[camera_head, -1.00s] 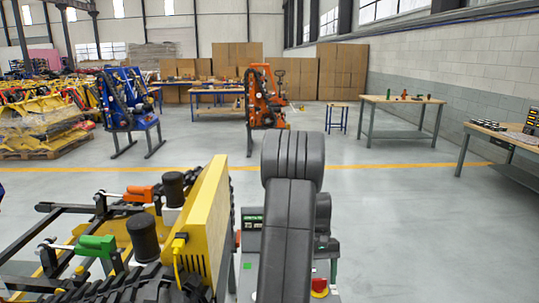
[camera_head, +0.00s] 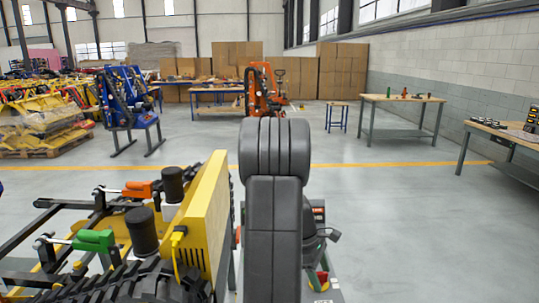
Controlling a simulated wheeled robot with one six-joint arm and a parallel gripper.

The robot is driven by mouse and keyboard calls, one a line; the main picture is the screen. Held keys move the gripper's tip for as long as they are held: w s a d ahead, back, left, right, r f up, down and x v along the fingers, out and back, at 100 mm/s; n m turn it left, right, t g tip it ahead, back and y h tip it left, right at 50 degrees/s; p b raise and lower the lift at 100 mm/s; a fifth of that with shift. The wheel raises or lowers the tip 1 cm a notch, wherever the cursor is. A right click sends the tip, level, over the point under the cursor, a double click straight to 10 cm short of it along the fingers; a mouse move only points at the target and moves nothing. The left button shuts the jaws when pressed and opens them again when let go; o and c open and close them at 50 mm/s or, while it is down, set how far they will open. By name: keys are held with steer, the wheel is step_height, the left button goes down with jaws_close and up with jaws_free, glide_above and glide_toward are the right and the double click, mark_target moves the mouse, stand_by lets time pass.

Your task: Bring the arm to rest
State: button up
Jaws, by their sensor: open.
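My arm (camera_head: 274,220) rises from the bottom centre of the head view, dark grey, with its thick rounded joint at the top. A smaller dark part of my arm shows just right of the upright link, low in the view. My gripper's fingers cannot be made out; they are hidden behind the arm.
A yellow tracked carrier (camera_head: 205,222) with green and orange handles stands close on the left. Behind my arm is a partly hidden stand with a red knob (camera_head: 319,280). Workbenches (camera_head: 405,100) stand at the right. Open floor (camera_head: 400,215) lies right of the arm.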

steer(key=n+t+b, duration=0.2)
steer(key=n, duration=0.3)
steer(key=shift+n, duration=0.4)
